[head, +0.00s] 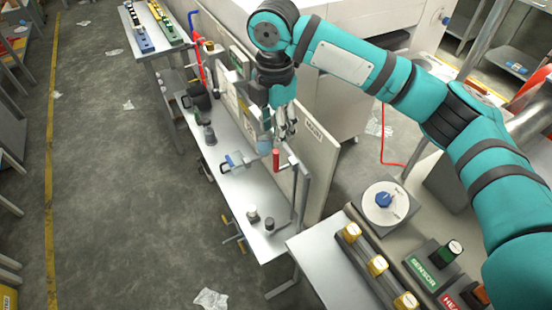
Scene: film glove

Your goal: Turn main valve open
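My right arm (360,65) comes in from the right and bends down over the long bench. Its gripper (280,130) points down near the upright panel. The fingers are small and partly overlapped, so I cannot tell whether they are open or shut. A red upright handle (276,159) stands just below the fingertips, by a grey post and a panel with a small label (313,131). It may be the main valve, but the label is too small to read. I cannot tell whether the gripper touches it. My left gripper is not in view.
A grey device with a blue part (234,162) and small dark pieces (253,217) sit on the bench (235,190). At the right are a round dial with a blue knob (384,199), yellow-topped blocks (377,265) and a green SENSOR box (430,270). Open floor lies left.

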